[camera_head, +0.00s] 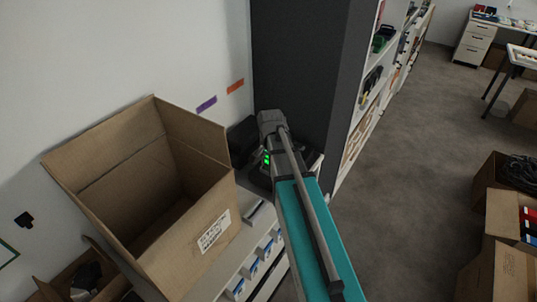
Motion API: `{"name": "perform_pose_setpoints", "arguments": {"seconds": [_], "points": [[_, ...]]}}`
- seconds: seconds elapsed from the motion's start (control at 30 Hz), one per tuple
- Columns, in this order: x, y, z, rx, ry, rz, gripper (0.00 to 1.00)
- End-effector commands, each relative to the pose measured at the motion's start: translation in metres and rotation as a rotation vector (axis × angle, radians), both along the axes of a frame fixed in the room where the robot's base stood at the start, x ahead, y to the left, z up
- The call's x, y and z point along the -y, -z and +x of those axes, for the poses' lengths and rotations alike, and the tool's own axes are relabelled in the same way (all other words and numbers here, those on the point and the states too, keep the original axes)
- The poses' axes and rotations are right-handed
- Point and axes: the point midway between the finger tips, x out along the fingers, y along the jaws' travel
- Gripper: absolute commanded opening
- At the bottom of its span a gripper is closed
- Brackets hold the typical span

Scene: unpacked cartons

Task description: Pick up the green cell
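Small bright green marks (266,157) show on a dark shape at the left of my arm, above the white cabinet top. I cannot tell whether they are the green cell or lights on a device. A small dark green item (379,43) also stands on a shelf farther back; it is too small to identify. My teal and grey arm reaches from the lower right to the cabinet top and covers part of it. I cannot make out my gripper's fingers, nor anything held in them.
A large open, empty-looking carton (213,232) stands left of my arm on the white cabinet (236,278). A dark grey shelf side (305,85) rises behind. More open cartons (503,215) stand at the right. The grey floor (410,170) between is clear.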

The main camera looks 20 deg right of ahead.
Motion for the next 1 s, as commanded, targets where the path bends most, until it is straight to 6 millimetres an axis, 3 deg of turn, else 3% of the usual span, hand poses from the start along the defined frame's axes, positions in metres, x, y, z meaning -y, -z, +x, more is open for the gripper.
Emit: {"name": "perform_pose_setpoints", "arguments": {"seconds": [0.1, 0.3, 1.0], "points": [[-0.005, -0.011, -0.020, 0.000, 0.000, 0.000, 0.01], [-0.009, -0.016, -0.034, 0.000, 0.000, 0.000, 0.01], [-0.010, -0.017, -0.038, 0.000, 0.000, 0.000, 0.01]]}}
